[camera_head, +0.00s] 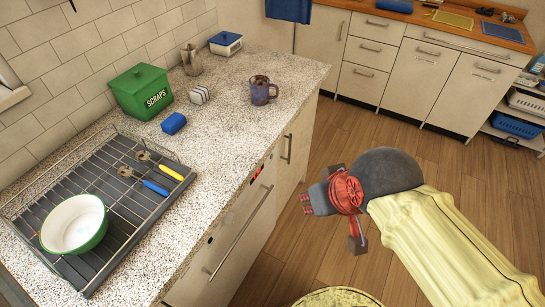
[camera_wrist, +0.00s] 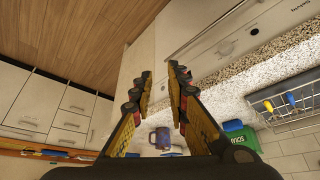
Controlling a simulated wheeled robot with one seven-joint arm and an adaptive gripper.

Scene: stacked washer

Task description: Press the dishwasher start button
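The dishwasher (camera_head: 232,250) is a pale front with a long bar handle under the speckled counter. A small red-lit display (camera_head: 257,172) shows on its upper edge, and a small dark round mark (camera_head: 210,240) lies further along that edge. In the wrist view the dishwasher front (camera_wrist: 210,22) is at upper right, with a grey round spot (camera_wrist: 225,47) and a small dark spot (camera_wrist: 254,31) on its strip. I cannot tell which is the start button. My gripper (camera_head: 332,220) is out over the floor, right of the dishwasher and apart from it. Its fingers (camera_wrist: 160,78) are parted and empty.
The counter (camera_head: 225,120) carries a mug (camera_head: 262,91), a green scraps box (camera_head: 141,91) and a dish rack (camera_head: 112,205) with a bowl (camera_head: 73,224). A cabinet (camera_head: 295,150) with a handle adjoins the dishwasher. Wooden floor (camera_head: 300,270) is open in front.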

